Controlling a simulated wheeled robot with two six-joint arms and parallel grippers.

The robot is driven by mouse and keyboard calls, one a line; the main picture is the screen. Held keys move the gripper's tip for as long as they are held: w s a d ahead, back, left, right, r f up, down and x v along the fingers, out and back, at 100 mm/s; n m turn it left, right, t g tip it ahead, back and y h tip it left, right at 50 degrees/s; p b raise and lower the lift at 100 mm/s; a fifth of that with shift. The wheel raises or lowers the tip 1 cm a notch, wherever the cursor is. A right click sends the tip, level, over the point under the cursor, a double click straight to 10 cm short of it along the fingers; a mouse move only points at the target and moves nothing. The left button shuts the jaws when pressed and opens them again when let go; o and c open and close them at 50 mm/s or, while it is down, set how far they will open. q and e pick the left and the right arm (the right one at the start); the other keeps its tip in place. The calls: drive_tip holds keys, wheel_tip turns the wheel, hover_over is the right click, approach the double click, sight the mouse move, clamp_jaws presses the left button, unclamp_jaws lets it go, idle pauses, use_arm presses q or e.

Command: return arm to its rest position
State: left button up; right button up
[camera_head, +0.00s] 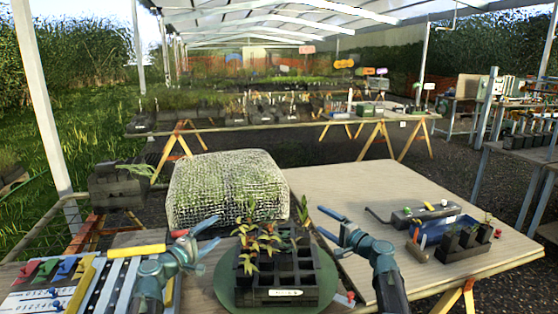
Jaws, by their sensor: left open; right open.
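My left gripper (215,231) is open and empty at the left side of a black cell tray (288,296). My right gripper (322,221) is open and empty at the tray's far right side, its two fingers apart and pointing up and left. The tray stands on a round green plate (327,279) on the table. Seedlings (250,247) with green and reddish leaves fill its left cells. Several cells at its right and front look empty. I cannot tell whether either gripper touches leaves.
A net-covered green block (228,187) stands behind the tray. At right are a grey tool (425,216), a blue bin (452,226) and a small black pot tray (462,246). Coloured tags and a numbered board (38,302) lie at left. The wooden board (360,185) behind my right gripper is clear.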

wheel_tip(320, 180, down, 11)
drive_tip(key=b, duration=1)
